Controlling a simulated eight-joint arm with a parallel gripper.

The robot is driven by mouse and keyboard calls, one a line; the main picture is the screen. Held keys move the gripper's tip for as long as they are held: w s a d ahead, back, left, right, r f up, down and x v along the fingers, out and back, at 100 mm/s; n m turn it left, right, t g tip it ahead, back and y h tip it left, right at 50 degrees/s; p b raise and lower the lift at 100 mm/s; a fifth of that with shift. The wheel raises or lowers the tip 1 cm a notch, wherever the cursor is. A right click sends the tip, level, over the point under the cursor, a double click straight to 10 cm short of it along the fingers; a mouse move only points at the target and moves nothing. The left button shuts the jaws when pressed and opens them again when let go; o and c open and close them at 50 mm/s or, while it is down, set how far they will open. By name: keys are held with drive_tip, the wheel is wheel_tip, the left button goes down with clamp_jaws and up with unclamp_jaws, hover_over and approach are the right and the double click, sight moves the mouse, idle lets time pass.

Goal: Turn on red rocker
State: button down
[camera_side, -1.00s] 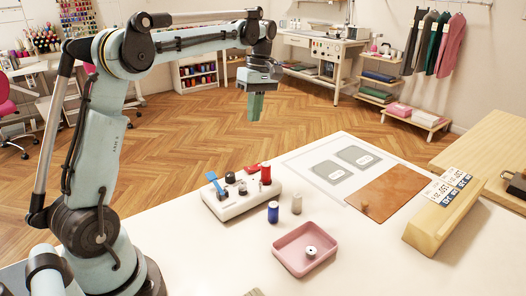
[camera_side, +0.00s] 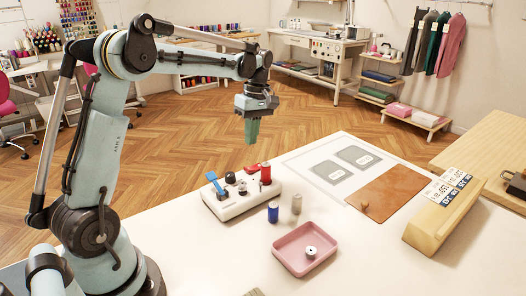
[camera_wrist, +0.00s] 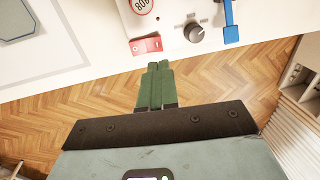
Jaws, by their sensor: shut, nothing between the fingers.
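The red rocker (camera_side: 251,168) is at the far edge of a white control box (camera_side: 235,206) on the table. In the wrist view the red rocker (camera_wrist: 146,45) lies at the near edge of the box, just beyond and slightly left of my fingertips; its on or off position is not clear. My gripper (camera_side: 252,141) hangs pointing down above and behind the far edge of the box, apart from it. Its green fingers are together and empty, also in the wrist view (camera_wrist: 159,66).
A pink tray (camera_side: 290,262) lies in front. Air around my gripper is clear.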

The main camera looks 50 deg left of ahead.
sight(248, 168)
drive_tip(key=f, duration=0.5)
drive_tip(key=s+f, duration=0.1)
drive_tip(key=f, duration=0.1)
drive_tip(key=shift+s+f, duration=0.1)
drive_tip(key=shift+f, duration=0.05)
drive_tip(key=shift+s+f+t, duration=0.1)
drive_tip(key=shift+f+t, duration=0.2)
drive_tip(key=shift+t, duration=0.1)
drive_tip(key=shift+r, duration=0.1)
drive_tip(key=shift+w+r, duration=0.25)
drive_tip(key=shift+w, duration=0.5)
wheel_tip(248, 168, up, 14)
drive_tip(key=s, duration=0.2)
idle(0.3)
drive_tip(key=shift+s+f, duration=0.1)
